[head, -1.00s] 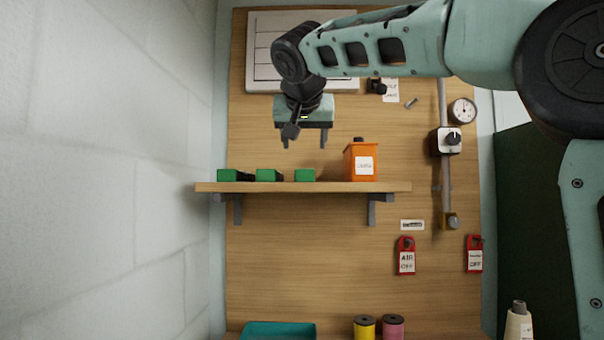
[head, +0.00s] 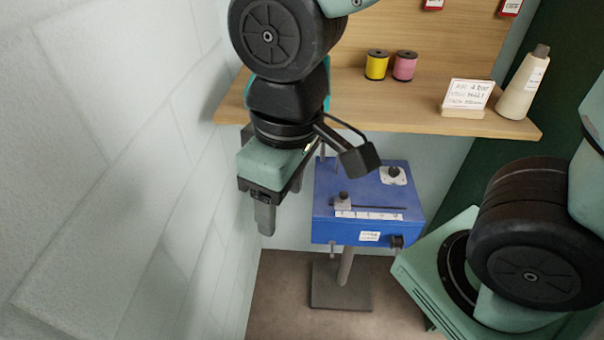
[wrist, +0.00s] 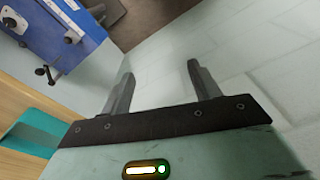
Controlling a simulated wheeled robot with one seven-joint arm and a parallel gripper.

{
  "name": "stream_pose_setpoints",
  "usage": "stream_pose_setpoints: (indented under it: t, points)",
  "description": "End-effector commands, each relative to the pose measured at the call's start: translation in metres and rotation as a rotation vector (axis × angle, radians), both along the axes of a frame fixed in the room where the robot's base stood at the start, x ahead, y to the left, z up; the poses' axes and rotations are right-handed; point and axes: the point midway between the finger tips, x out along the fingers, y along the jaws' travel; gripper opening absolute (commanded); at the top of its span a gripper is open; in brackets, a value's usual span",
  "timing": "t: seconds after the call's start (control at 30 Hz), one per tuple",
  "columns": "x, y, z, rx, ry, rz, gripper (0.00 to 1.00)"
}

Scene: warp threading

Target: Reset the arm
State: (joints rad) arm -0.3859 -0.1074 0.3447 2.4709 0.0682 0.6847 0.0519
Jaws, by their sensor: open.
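My gripper (head: 268,205) hangs at the left in the head view, pointing down close to the pale block wall. In the wrist view its two grey fingers (wrist: 160,85) stand wide apart with nothing between them. The upper arm and elbow fill the top of the head view.
A blue box (head: 365,230) on a post stands just right of my gripper; it also shows in the wrist view (wrist: 50,40). The block wall (head: 120,160) is on the left.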

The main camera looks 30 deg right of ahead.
Motion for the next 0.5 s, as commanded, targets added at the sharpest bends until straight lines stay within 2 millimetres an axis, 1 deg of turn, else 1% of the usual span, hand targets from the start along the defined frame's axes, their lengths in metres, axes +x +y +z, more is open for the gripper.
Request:
stream_pose_setpoints:
  t: [0.03,0.1,0.13,0.23,0.5]
  points:
    - [-0.016,-0.004,-0.01,-0.007,0.027,0.021,0.62]
    - [-0.029,-0.007,-0.018,-0.009,0.049,0.042,0.62]
    - [-0.032,-0.008,-0.02,-0.01,0.053,0.048,0.62]
    - [-0.036,-0.009,-0.023,-0.011,0.062,0.053,0.62]
    - [-0.036,-0.009,-0.023,-0.011,0.06,0.052,0.62]
